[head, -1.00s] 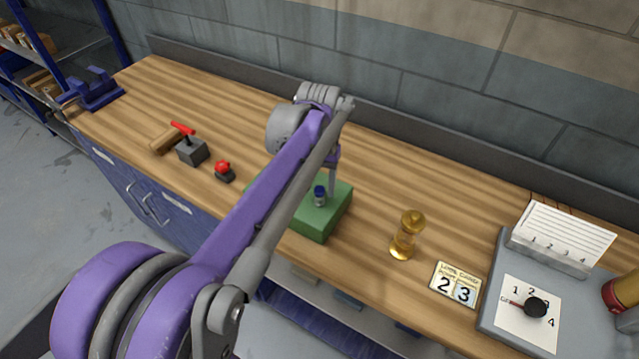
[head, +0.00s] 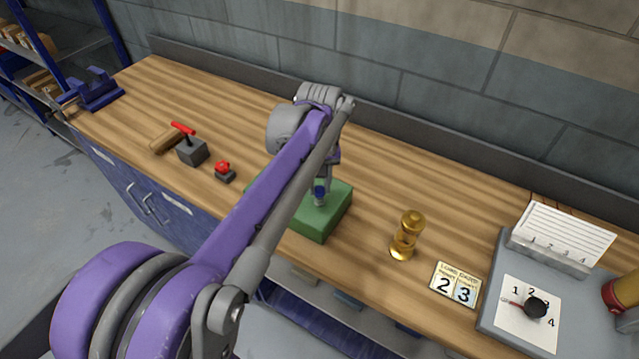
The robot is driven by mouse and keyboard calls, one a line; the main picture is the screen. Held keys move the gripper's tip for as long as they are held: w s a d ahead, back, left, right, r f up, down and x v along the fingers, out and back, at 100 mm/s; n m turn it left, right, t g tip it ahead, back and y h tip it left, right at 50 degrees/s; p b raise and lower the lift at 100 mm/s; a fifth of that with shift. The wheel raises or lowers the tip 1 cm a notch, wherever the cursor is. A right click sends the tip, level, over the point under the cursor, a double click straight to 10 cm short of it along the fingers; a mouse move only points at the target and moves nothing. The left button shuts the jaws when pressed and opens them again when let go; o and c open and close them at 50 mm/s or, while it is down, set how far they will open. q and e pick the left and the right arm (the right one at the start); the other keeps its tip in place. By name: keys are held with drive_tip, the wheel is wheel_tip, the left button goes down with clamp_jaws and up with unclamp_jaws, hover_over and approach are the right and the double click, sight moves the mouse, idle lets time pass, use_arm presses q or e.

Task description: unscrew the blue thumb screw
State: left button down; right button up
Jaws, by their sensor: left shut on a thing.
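The blue thumb screw (head: 320,193) stands on the top of a green block (head: 318,225) in the middle of the wooden bench. My left gripper (head: 321,185) points down over the block and is shut on the blue thumb screw. My purple and grey left arm crosses the picture from the lower left and hides the left part of the block and part of the gripper. My right gripper does not show.
Left of the block are a red button (head: 224,169), a grey box with a red lever (head: 191,149) and a blue vise (head: 95,90). A brass hourglass-shaped piece (head: 407,236), a number card (head: 455,285) and a grey dial panel (head: 497,318) are to the right.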

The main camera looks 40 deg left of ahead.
use_arm(q)
drive_tip(key=n, duration=0.4)
drive_tip(key=shift+n, duration=0.4)
drive_tip(key=n, duration=0.2)
drive_tip(key=shift+n, duration=1.3)
drive_tip(key=shift+n, duration=0.6)
drive_tip(key=n, duration=0.3)
